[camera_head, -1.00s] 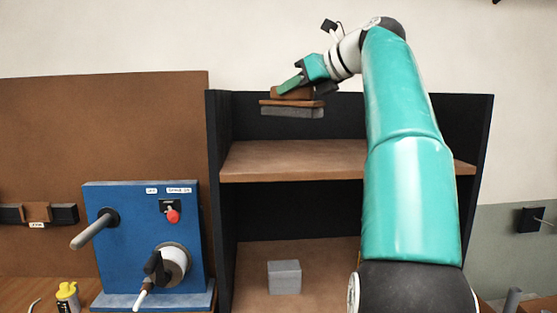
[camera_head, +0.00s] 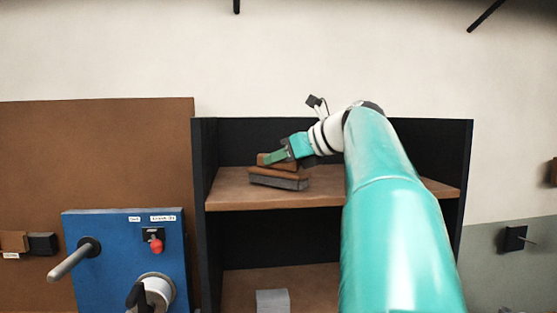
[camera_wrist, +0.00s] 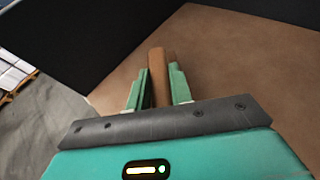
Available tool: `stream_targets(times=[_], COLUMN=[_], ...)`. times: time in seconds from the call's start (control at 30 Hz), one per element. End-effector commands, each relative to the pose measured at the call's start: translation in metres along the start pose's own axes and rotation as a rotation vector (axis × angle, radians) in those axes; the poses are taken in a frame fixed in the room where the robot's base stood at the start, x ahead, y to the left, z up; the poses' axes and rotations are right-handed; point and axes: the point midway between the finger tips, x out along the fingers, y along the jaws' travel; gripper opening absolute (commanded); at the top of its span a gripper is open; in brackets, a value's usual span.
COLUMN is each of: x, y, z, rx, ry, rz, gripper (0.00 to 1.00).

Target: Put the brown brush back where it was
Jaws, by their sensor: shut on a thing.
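The brown brush (camera_head: 278,174) has a brown wooden top and handle and a grey lower part. My gripper (camera_head: 276,157) is shut on the brush's brown handle. In the head view the brush is at the upper shelf (camera_head: 330,192), left of its middle, slightly tilted. I cannot tell whether its grey underside touches the board. In the wrist view the green fingers (camera_wrist: 160,88) stand on both sides of the brown handle (camera_wrist: 158,75), with the brown shelf board (camera_wrist: 215,70) beyond. The brush's grey part is hidden there.
The black shelf unit has a left side wall (camera_head: 202,220) close to the brush. A grey block (camera_head: 272,301) sits on the lower shelf. A blue panel (camera_head: 110,245) with a lever and red button stands at left. The upper shelf is otherwise clear of objects.

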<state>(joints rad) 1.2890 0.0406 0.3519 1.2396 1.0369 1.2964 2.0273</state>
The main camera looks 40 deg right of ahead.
Motion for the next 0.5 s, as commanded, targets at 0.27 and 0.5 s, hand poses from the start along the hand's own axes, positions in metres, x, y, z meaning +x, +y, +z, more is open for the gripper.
stream_targets(times=[0.27, 0.5], x=[0.0037, 0.0051], y=[0.0002, 0.0002], z=[-0.0037, -0.0067], rx=[0.000, 0.000], ry=[-0.002, -0.001], rz=[0.000, 0.001], gripper=[0.00, 0.37])
